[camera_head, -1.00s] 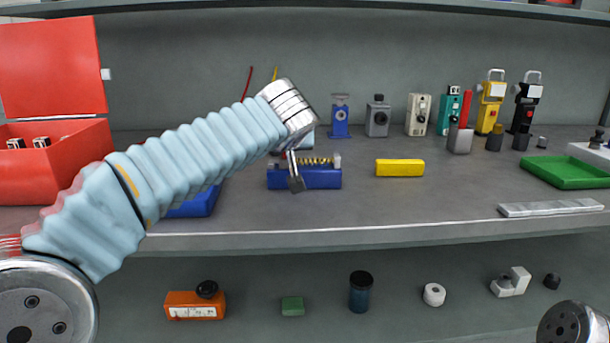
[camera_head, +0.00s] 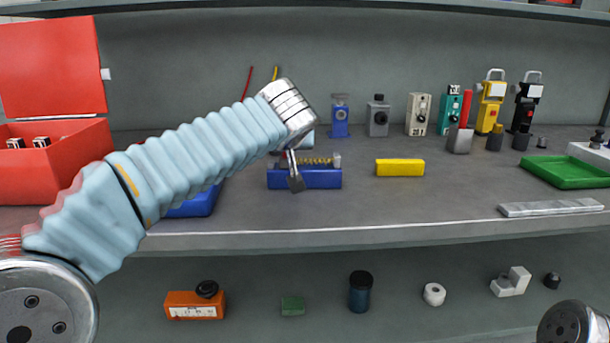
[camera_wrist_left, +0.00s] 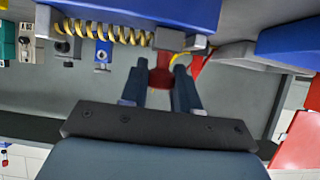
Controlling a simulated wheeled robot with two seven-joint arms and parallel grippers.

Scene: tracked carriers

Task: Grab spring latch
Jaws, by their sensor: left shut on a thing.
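The spring latch is a blue block (camera_head: 318,179) with a gold coil spring along its top, standing on the shelf near the middle of the head view. In the left wrist view its blue body (camera_wrist_left: 160,10) and spring (camera_wrist_left: 110,33) show at the top. My left gripper (camera_wrist_left: 160,73) is at one end of the spring, its fingers shut on a red piece (camera_wrist_left: 160,80) of the latch. In the head view my left gripper (camera_head: 294,172) is at the latch's left part, partly hidden by my wrist. My right gripper is out of view.
A yellow block (camera_head: 400,168) lies right of the latch. Several small devices stand at the back right. A green tray (camera_head: 566,171) and a grey bar (camera_head: 551,208) lie at the right. A red open box (camera_head: 60,170) stands at the left. The front middle of the shelf is clear.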

